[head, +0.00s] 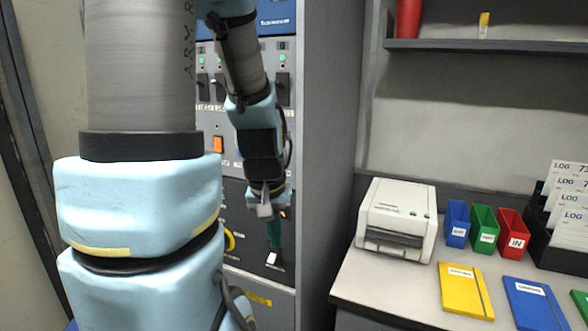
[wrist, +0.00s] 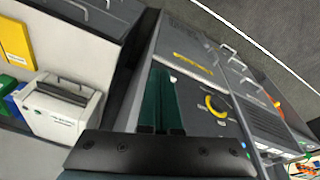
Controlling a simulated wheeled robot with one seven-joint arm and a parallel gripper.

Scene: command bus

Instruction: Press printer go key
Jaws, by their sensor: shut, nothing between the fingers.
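The white printer (head: 397,218) stands on the counter to the right of the cabinet in the head view. Small green keys (head: 420,214) sit on its top right; their labels are too small to read. The printer (wrist: 62,110) also shows at the left of the wrist view. My gripper (head: 275,247) is in front of the grey cabinet's lower panel, left of the printer and apart from it. Its dark green fingers (wrist: 163,72) are together and empty in the wrist view. I cannot tell whether they touch the panel.
The grey cabinet (head: 321,150) has switches, an orange button (head: 218,144) and a yellow ring (wrist: 215,104). Blue, green and red bins (head: 484,228) stand right of the printer. Yellow (head: 466,289) and blue (head: 533,303) notebooks lie in front. A shelf (head: 480,46) hangs above.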

